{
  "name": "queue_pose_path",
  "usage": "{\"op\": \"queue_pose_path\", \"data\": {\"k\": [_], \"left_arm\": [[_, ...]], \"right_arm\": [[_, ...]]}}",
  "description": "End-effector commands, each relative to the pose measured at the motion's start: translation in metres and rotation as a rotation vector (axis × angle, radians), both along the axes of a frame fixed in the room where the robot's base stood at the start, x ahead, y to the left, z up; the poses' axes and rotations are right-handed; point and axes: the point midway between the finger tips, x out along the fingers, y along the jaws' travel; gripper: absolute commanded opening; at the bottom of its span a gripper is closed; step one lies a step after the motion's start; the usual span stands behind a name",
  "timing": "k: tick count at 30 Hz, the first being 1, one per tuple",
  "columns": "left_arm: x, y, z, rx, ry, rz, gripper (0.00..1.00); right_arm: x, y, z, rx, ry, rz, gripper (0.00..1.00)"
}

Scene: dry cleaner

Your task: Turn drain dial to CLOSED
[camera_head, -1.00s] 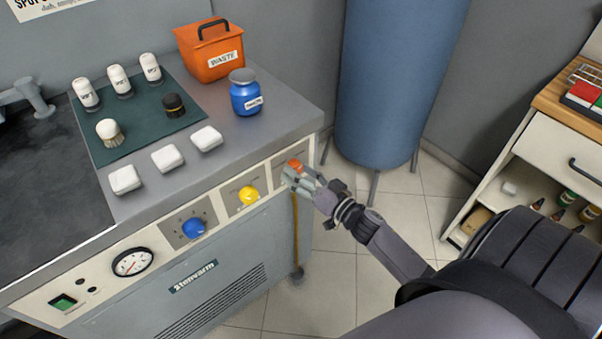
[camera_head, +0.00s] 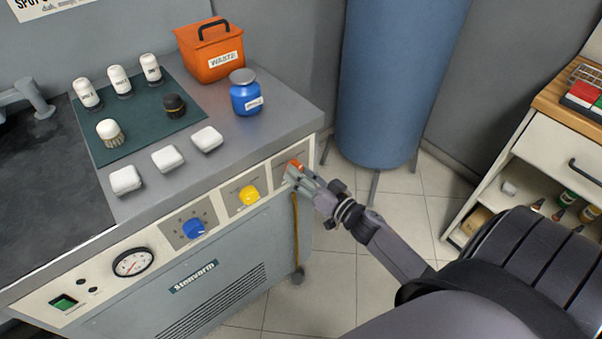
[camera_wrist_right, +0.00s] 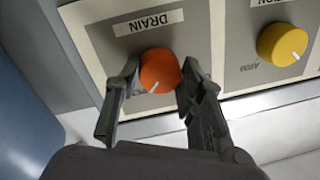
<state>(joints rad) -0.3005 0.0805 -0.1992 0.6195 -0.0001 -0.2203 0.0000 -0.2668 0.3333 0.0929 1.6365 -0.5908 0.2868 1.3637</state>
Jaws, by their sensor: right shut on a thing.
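The orange drain dial (camera_wrist_right: 160,71) sits on a grey plate under a DRAIN label (camera_wrist_right: 149,22) in the right wrist view. Its white pointer line slants down and slightly left in that view. My right gripper (camera_wrist_right: 150,98) has one finger on each side of the dial and is shut on it. In the head view the dial (camera_head: 295,164) shows at the right end of the machine's front panel, partly hidden by my right gripper (camera_head: 297,178). The position markings around the dial cannot be read. My left gripper is out of view.
A yellow dial (camera_head: 249,195) and a blue dial (camera_head: 193,228) are left of the drain dial. A hose (camera_head: 295,235) hangs below. A blue tank (camera_head: 390,80) stands behind, and a shelf cabinet (camera_head: 555,150) stands right. Bottles and white blocks are on the counter.

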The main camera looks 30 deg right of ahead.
Motion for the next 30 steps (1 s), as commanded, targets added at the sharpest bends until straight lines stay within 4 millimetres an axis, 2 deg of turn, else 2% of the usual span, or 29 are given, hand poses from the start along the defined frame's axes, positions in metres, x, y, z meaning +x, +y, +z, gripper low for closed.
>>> {"op": "queue_pose_path", "data": {"k": [8,30], "left_arm": [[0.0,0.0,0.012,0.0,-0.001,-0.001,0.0],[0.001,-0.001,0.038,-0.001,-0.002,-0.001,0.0]], "right_arm": [[0.0,-0.001,0.003,-0.148,-0.01,-0.001,0.08],[0.0,-0.001,0.003,-0.839,-0.066,-0.001,0.08]]}}
